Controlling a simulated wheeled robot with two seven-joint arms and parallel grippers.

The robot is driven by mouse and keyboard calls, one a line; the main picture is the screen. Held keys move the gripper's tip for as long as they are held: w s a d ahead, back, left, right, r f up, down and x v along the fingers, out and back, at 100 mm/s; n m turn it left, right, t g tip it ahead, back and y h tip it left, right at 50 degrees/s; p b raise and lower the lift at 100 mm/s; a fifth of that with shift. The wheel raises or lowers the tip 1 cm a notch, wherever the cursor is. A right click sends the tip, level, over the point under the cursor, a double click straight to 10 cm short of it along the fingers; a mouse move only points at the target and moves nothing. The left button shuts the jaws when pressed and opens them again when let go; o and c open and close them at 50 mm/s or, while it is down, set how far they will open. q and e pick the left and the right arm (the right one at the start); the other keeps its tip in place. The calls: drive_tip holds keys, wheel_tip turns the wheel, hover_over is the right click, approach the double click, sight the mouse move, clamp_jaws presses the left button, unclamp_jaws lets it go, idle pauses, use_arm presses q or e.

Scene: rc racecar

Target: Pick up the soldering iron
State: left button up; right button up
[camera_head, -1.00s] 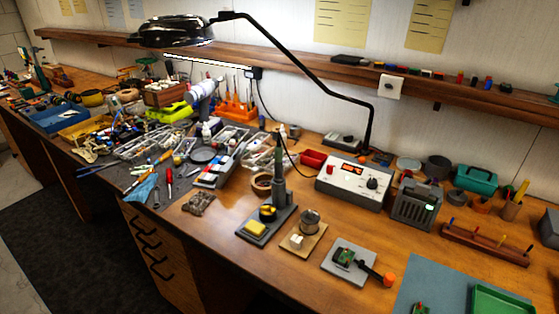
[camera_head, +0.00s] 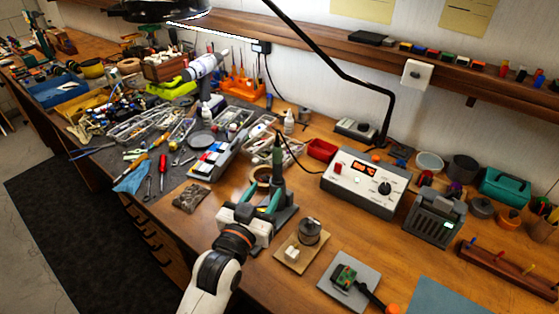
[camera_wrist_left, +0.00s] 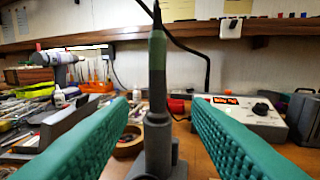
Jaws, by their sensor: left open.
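The soldering iron (camera_head: 277,157) stands upright in its grey stand (camera_head: 288,212), with a dark green grip and a black cord at its top. In the left wrist view the iron (camera_wrist_left: 157,75) rises between the two teal finger pads, apart from both. My left gripper (camera_head: 261,196) is open and reaches in low from the front, its fingertips near the stand. It also shows in the left wrist view (camera_wrist_left: 155,118). The stand's base is partly hidden behind my gripper. My right gripper is not in view.
A soldering station (camera_head: 362,184) with a lit display stands right of the iron. A tape roll (camera_head: 262,174) and trays crowd the left. A lamp arm (camera_head: 335,67) arches above.

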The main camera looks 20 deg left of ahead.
sight(276, 172)
use_arm(q)
drive_tip(key=w, duration=0.3)
drive_tip(key=shift+d, duration=0.15)
drive_tip(key=w, duration=0.1)
drive_tip(key=w+p, duration=0.2)
drive_tip(key=shift+w+r, duration=0.25)
drive_tip(key=shift+r, duration=0.05)
drive_tip(key=shift+w+f+p, duration=0.15)
drive_tip(key=shift+w+p, duration=0.15)
drive_tip(key=shift+w, duration=0.8)
drive_tip(key=shift+w+d+f, duration=0.1)
drive_tip(key=shift+w, duration=0.2)
drive_tip(key=shift+s, duration=0.1)
drive_tip(key=c, duration=0.4)
clamp_jaws()
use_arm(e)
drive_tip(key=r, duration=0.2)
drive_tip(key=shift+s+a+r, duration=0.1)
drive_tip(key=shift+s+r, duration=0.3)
